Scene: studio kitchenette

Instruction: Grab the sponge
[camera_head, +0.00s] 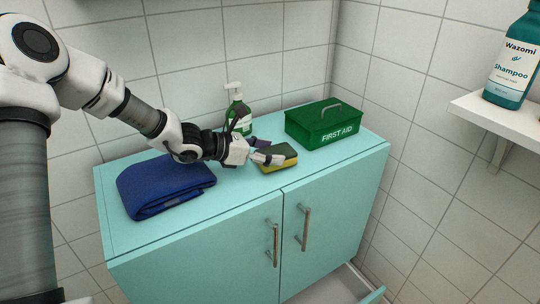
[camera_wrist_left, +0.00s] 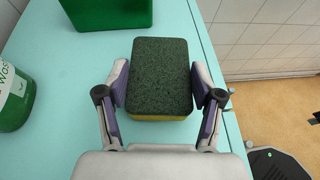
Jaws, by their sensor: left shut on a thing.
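The sponge (camera_head: 279,158) is yellow with a dark green scouring side on top. It is at the cabinet top, right of the middle in the head view. In the left wrist view the sponge (camera_wrist_left: 160,78) sits between the two purple-padded fingers. My left gripper (camera_head: 264,153) reaches in from the left and is shut on the sponge; its fingers (camera_wrist_left: 160,92) flank both sides. I cannot tell whether the sponge touches the cabinet top. My right gripper is not in view.
The turquoise cabinet top (camera_head: 235,190) also holds a folded blue towel (camera_head: 165,185), a green pump bottle (camera_head: 238,110) behind my gripper and a green first aid box (camera_head: 324,124) behind the sponge. A shampoo bottle (camera_head: 513,65) stands on a white wall shelf (camera_head: 505,112).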

